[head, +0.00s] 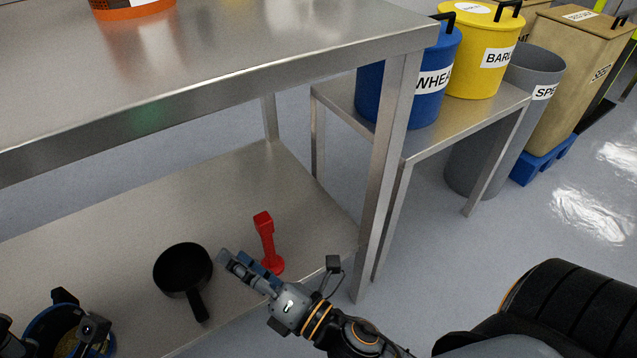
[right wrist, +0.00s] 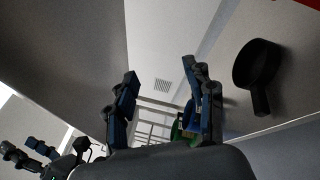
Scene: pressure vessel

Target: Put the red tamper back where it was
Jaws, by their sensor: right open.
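The red tamper (head: 267,245) stands upright on the lower shelf of the metal table, near its right end. My right gripper (head: 245,266) is just left of and in front of it, its fingers pointing left; part of the tamper's base is close behind the gripper. The right wrist view shows the same gripper (right wrist: 160,100) with its two fingers apart and nothing held between them. My left gripper (head: 78,312) shows only partly at the bottom left, at a blue-rimmed pot (head: 38,325); whether it grips the pot is unclear.
A black pan (head: 182,265) lies on the lower shelf (head: 90,235) left of my right gripper; it also shows in the right wrist view (right wrist: 257,65). A table leg (head: 383,185) stands right of the tamper. Blue (head: 432,98) and yellow (head: 480,50) bins stand on a side table.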

